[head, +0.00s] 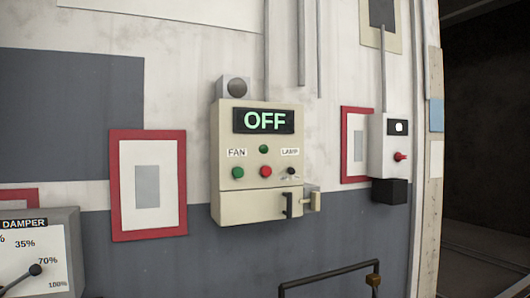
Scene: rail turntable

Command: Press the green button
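A beige control box (230,198) hangs on the wall in the middle of the head view. Its dark display (240,122) reads OFF in green letters. A green round button (238,172) sits at the left of its panel, below the FAN label (237,153). A second green round piece (263,149) sits higher, near the centre; I cannot tell whether it is a button or a light. A red button (265,172) is below it. A small dark switch (291,171) is under the LAMP label (290,153). My gripper is not in view.
A dark hook and beige latch (303,203) stick out at the box's lower right. A dark rail (325,278) stands below. A grey box with a red knob (400,156) is at right, beside a dark opening (487,140). A DAMPER dial (50,250) is lower left.

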